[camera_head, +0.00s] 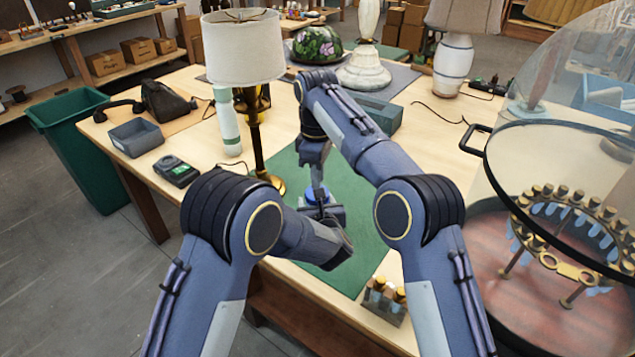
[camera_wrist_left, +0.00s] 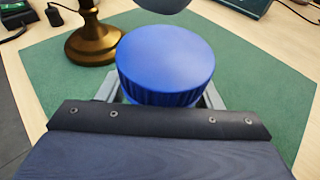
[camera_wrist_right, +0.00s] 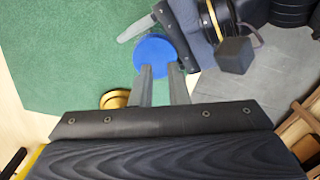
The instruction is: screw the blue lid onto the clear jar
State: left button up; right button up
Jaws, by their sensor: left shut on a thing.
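The blue lid (camera_head: 318,195) is over the green mat, in front of the brass lamp. It fills the middle of the left wrist view (camera_wrist_left: 165,60), level and upright. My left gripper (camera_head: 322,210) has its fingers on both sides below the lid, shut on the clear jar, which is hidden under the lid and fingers. Whether the lid's thread is engaged cannot be seen. My right gripper (camera_wrist_right: 160,68) points down above the lid, its two fingers apart, with the lid (camera_wrist_right: 153,50) just beyond the tips. No grip on the lid shows.
The brass lamp (camera_head: 254,125) stands close behind the lid. A grey tray (camera_head: 136,138) and a dark meter (camera_head: 175,170) lie at the left. A small vial rack (camera_head: 384,300) is near the front edge. A clear dome machine (camera_head: 560,230) fills the right. The green mat (camera_head: 365,225) has free room.

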jog(key=shift+r, duration=0.2)
pick_arm(q)
grip_shut()
pick_arm(e)
jog(key=shift+o, duration=3.4)
jog(key=shift+r+n, duration=0.1)
jog(key=shift+n, duration=0.6)
jog(key=o, duration=0.5)
jog(key=n, duration=0.3)
jog(key=shift+w+r, duration=0.1)
jog(key=shift+r, duration=0.1)
jog(key=shift+c, duration=0.2)
jog(key=shift+o, duration=0.5)
jog(key=n, duration=0.3)
jog(key=shift+r, duration=0.15)
jog(key=n, duration=0.4)
jog(key=shift+w+r+n, duration=0.1)
jog(key=shift+r+n, duration=0.2)
jog(key=shift+r, duration=0.05)
jog(key=n, duration=0.3)
jog(key=r+n, duration=0.1)
jog(key=n, duration=0.2)
jog(key=shift+n, duration=0.4)
jog(key=shift+f, duration=0.15)
